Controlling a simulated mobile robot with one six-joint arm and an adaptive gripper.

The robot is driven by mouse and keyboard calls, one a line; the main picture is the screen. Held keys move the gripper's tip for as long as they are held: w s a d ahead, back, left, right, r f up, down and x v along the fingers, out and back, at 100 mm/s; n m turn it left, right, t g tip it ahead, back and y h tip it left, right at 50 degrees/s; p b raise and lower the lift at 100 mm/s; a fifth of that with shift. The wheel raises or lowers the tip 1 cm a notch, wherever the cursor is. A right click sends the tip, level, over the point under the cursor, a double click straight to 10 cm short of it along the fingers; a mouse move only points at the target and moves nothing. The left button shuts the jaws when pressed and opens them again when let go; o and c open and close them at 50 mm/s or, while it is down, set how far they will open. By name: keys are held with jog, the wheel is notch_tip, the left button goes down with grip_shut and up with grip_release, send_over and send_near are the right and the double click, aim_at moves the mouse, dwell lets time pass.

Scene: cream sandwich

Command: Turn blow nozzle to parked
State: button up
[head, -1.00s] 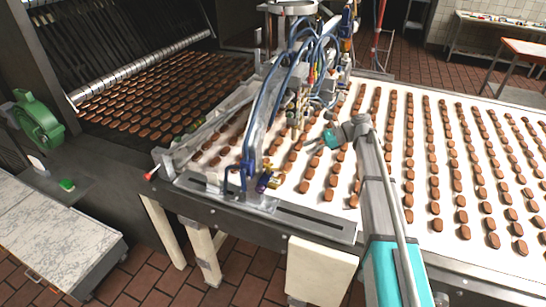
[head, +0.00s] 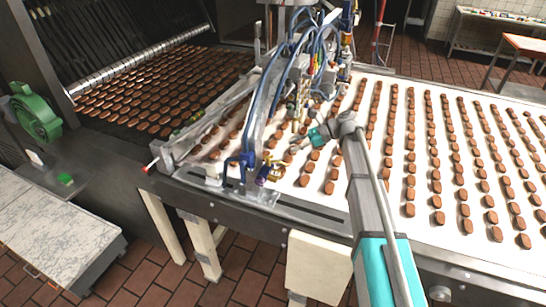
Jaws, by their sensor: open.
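My gripper (head: 299,147) reaches in from the lower right over the white conveyor belt (head: 400,235). It is open and its fingers point left, toward the lower part of the depositing machine. A small brass and purple fitting (head: 268,172) sits at the front of the machine, a little left of and below my fingertips, with a gap between. Several thin nozzles and brass parts (head: 296,112) hang just above my gripper under blue hoses. I cannot tell for certain which part is the blow nozzle.
The depositing machine's frame with blue hoses (head: 270,85) stands close to my gripper. Rows of brown biscuits (head: 410,170) cover the belt. A green motor (head: 35,113) is at the far left. Open space lies above the belt at right.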

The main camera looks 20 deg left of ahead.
aim_at(270, 155)
jog(key=b+x, duration=0.2)
jog(key=x, duration=0.6)
jog(key=shift+a+f+b, duration=0.1)
jog(key=shift+b, duration=0.25)
grip_shut()
